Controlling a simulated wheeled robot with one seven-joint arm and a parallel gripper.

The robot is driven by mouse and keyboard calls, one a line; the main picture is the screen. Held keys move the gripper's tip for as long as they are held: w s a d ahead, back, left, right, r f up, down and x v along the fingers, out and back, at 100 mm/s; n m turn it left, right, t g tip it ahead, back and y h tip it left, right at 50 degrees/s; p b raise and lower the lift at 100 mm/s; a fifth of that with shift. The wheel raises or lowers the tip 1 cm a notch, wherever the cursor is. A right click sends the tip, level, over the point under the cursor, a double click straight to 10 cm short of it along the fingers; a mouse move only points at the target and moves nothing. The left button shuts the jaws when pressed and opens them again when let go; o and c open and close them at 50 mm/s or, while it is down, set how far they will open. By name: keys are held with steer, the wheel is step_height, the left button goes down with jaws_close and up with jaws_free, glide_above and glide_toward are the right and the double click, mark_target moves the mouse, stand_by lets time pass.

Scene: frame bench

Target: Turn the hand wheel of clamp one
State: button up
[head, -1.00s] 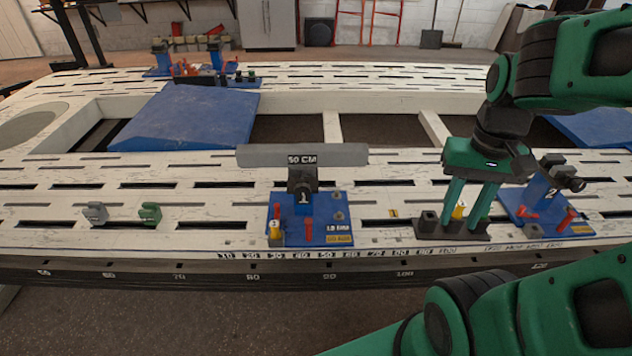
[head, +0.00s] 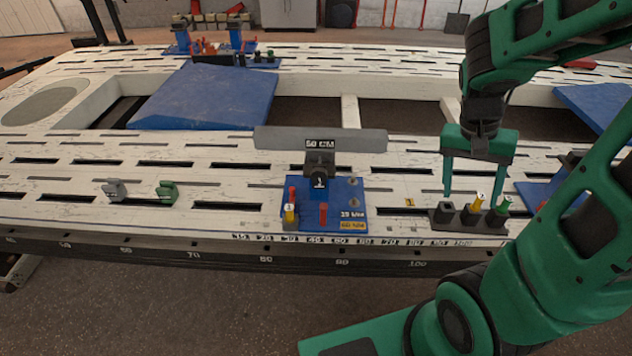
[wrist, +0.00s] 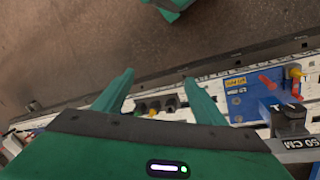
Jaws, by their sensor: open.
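Clamp one stands in the head view as a black body on a blue base plate (head: 350,190), with a dark round part marked 1 (head: 319,181) on its front. I cannot tell for sure whether that part is the hand wheel. In the wrist view its blue plate (wrist: 240,100) is at the right, with the dark clamp body beside it. My gripper (head: 472,196) is open and empty, fingers pointing down, to the right of clamp one and apart from it. In the wrist view its two green fingers (wrist: 158,82) are spread wide.
A dark holder (head: 445,214) with yellow- and green-topped pegs stands below my gripper. A grey 50 CM bar (head: 275,137) lies behind clamp one. Red and yellow posts rise from its plate. A second blue plate (head: 535,192) at right is partly hidden by my arm. Grey and green hooks stand left.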

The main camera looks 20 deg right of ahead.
steer(key=w+d+f+m+h, duration=0.2)
steer(key=w+f+h, duration=0.3)
steer(key=w+f, duration=0.45)
steer(key=n+t+y, duration=0.2)
steer(key=n+t, duration=0.8)
steer(key=t, duration=0.9)
glide_toward(318, 178)
steer(key=x, duration=0.9)
steer(key=shift+w+d, duration=0.1)
steer(key=c, duration=1)
steer(key=shift+c, duration=0.2)
